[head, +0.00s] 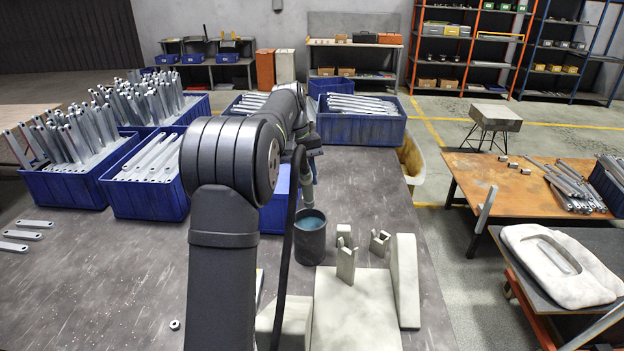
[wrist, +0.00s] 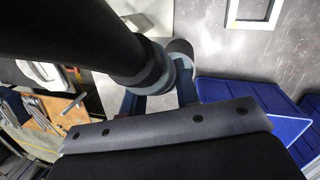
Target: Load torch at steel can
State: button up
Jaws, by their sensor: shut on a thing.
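The steel can (head: 310,239) is a dark grey, open-topped cylinder with a blue-grey surface inside. It stands upright on the grey table, just right of my arm. My gripper (head: 309,188) is above the can in the head view, partly hidden behind my arm and its cable. It is shut on a slim thing, taken as the torch, whose lower end is at or just above the can's mouth; I cannot tell whether it is inside. In the wrist view a dark rounded body with grey-blue rings, probably the torch (wrist: 153,72), lies near my gripper's fingers (wrist: 157,103).
Pale fixture blocks (head: 404,280) and a pale plate (head: 356,308) stand right of and in front of the can. Blue bins (head: 65,190) of metal bars line the back left. A small nut (head: 175,325) lies front left. The left table surface is mostly clear.

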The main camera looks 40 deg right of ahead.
aim_at(305, 190)
jog(key=shift+w+x, duration=0.2)
jog(key=shift+x, duration=0.65)
jog(key=shift+w+x, duration=0.2)
jog(key=shift+x, duration=0.65)
jog(key=shift+w+x, duration=0.15)
jog(key=shift+x, duration=0.7)
jog(key=shift+a+f, duration=0.15)
jog(key=shift+f, duration=1.15)
dwell(0.7)
jog(key=shift+r, duration=0.1)
jog(key=shift+s+v, duration=0.25)
jog(key=shift+v, duration=0.9)
jog(key=shift+s+v, duration=0.25)
jog(key=shift+v, duration=0.85)
jog(key=shift+s+v, duration=0.25)
jog(key=shift+v, duration=0.9)
jog(key=shift+r, duration=0.1)
